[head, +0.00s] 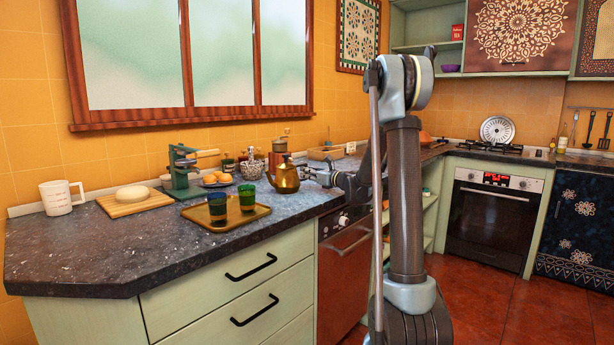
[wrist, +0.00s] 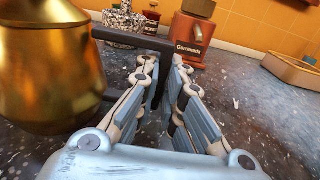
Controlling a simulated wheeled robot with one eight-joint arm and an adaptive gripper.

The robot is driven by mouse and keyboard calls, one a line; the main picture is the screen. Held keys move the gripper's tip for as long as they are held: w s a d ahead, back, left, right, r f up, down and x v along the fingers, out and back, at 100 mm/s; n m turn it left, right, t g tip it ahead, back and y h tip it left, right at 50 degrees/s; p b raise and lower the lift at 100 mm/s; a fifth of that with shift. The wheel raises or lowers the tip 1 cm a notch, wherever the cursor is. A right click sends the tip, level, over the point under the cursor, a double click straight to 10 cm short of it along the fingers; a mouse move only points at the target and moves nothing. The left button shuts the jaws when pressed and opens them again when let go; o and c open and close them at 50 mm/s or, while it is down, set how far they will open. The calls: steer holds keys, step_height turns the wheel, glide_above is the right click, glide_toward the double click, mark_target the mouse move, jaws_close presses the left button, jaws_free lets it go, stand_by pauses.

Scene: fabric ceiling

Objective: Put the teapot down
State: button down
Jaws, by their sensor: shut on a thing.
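The brass teapot (head: 285,178) is upright at the counter's right part, just behind the tray. It fills the left of the wrist view (wrist: 48,65). My gripper (head: 314,175) is to its right, and its fingers (wrist: 165,78) are shut on the teapot's dark handle (wrist: 130,40). The teapot's base is low over the dark counter (head: 120,245); I cannot tell whether it touches. Its far side is hidden.
A brass tray (head: 226,224) holds a blue glass (head: 217,208) and a green glass (head: 247,198). A red-brown grinder (wrist: 190,38) stands behind my gripper. A wooden box (wrist: 292,70) lies at the back right. Speckled counter right of my fingers is clear.

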steer(key=c, duration=1.6)
jaws_free()
steer(key=shift+c, duration=0.2)
steer(key=v, duration=1.2)
steer(key=shift+s+f, duration=0.1)
